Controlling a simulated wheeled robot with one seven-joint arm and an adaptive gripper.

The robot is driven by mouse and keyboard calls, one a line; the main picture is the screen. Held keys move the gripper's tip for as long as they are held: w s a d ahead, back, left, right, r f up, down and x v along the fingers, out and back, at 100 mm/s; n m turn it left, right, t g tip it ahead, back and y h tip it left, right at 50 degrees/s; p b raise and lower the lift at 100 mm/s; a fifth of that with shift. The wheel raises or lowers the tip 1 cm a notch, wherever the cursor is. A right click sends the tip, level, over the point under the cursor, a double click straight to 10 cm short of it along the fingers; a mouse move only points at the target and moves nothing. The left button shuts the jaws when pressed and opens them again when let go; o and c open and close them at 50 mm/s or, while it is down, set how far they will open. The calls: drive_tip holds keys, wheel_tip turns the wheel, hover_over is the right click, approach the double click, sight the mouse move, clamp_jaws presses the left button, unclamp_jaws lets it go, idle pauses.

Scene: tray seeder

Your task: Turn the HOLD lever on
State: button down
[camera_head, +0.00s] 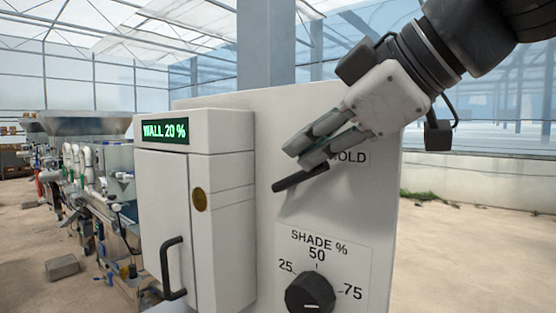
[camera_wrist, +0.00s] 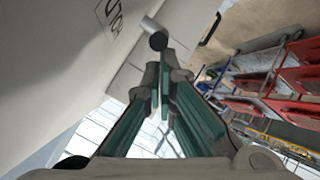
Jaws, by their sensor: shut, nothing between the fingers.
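The HOLD lever (camera_head: 300,180) is a dark bar on the pale panel (camera_head: 375,215). It slants, with its left end lower than its right. The HOLD label (camera_head: 352,157) beside it is partly covered by my gripper. My gripper (camera_head: 303,150) is shut and empty, with its fingertips just above the lever in the head view. I cannot tell whether they touch it. In the wrist view the closed fingers (camera_wrist: 162,85) point at a short grey cylinder with a dark end (camera_wrist: 158,41); I cannot tell if this is the lever.
The SHADE % dial (camera_head: 310,292) is below the lever. A white cabinet (camera_head: 225,235) with a green WALL 20 % display (camera_head: 165,132) and a dark handle (camera_head: 173,268) projects at the left. Machinery stands farther left.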

drive_tip(key=shift+s+d+f+t+y+b, duration=0.3)
drive_tip(key=shift+f+t+y+b, duration=0.3)
drive_tip(key=shift+b, duration=2.25)
drive_tip(key=shift+s+d+f+t+y+b, duration=0.25)
drive_tip(key=shift+f+t+y+b, duration=0.35)
drive_tip(key=shift+b, duration=2.2)
drive_tip(key=s+d+r+p, duration=0.4)
drive_tip(key=s+d+r, duration=0.1)
drive_tip(key=s, duration=0.3)
drive_tip(key=shift+s+d+r, duration=0.2)
drive_tip(key=shift+s+r, duration=0.05)
drive_tip(key=shift+r, duration=0.3)
